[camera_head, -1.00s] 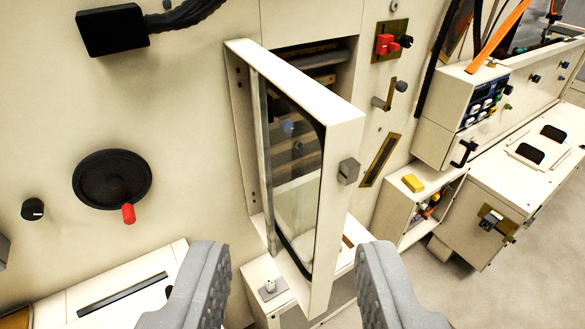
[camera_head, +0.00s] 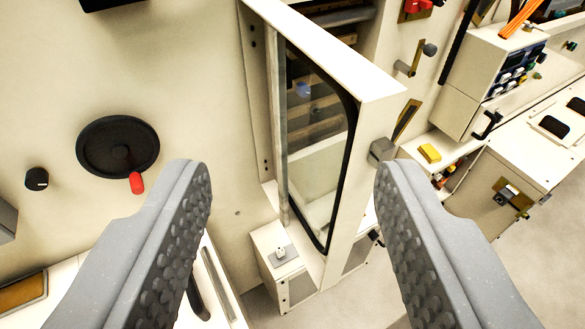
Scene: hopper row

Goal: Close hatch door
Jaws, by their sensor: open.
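The hatch door (camera_head: 362,172) is a cream-framed door with a dark-edged glass window (camera_head: 318,140). It stands swung out from the wall, hinged on its left side. A grey knob (camera_head: 381,151) sits on its outer edge. Behind it the hatch opening (camera_head: 340,17) shows dark shelving at the top. My gripper (camera_head: 292,170) is open, with its two grey studded fingers apart at left and right. The door shows between the fingers, and the right fingertip appears close to the knob. I cannot tell whether they touch.
A black handwheel (camera_head: 118,147) with a red handle is on the wall at left, with a black knob (camera_head: 37,179) beside it. A lever (camera_head: 416,62) is on the wall right of the opening. A small cream box (camera_head: 281,262) stands below the door. Cabinets (camera_head: 530,160) line the right; grey floor shows at lower right.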

